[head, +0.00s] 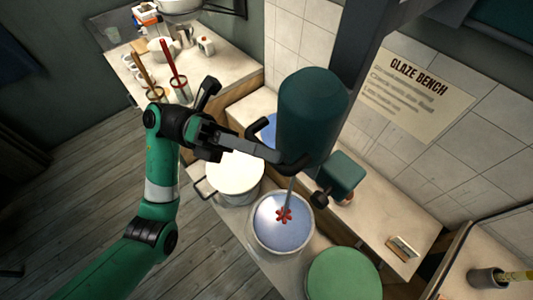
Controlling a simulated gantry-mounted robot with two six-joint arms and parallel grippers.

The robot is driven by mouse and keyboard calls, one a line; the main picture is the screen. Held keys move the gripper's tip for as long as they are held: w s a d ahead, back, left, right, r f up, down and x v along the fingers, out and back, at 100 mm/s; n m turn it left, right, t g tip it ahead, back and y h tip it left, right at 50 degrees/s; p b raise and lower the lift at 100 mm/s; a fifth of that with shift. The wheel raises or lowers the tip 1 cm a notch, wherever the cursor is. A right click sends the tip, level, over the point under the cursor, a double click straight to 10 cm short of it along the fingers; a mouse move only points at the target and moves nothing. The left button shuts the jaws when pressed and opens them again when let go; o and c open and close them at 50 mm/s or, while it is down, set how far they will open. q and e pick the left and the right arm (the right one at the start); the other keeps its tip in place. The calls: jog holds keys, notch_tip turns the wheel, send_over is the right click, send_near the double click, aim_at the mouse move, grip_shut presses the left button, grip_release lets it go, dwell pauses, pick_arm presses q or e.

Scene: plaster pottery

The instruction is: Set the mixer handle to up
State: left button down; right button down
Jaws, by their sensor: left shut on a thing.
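The mixer has a dark green cylindrical body (313,108) hanging above the bench, with a thin shaft down to a red impeller (284,215) in a bowl of blue glaze (270,232). My left gripper (292,160) reaches in from the left with its grey fingers at the lower left edge of the mixer body. It is shut on a dark part there that looks like the mixer handle (303,163). The fingers and the body's shadow hide much of that part, so its exact angle is hard to tell. My right gripper is not in view.
A white-topped bucket (235,174) stands left of the bowl and a green-topped one (343,275) to its right. A green box (343,174) with a black knob (320,198) sits beside the shaft. A tiled wall is behind; open wooden floor (80,210) lies left.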

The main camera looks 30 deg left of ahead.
pick_arm(q)
jog(key=shift+s+r, duration=0.1)
jog(key=shift+r, duration=0.25)
jog(key=c, duration=0.8)
grip_release()
jog(key=shift+f, duration=0.1)
jog(key=shift+a, duration=0.2)
jog(key=b+v, duration=0.1)
jog(key=v, duration=1)
jog(key=shift+b, duration=0.35)
jog(key=shift+a, duration=0.15)
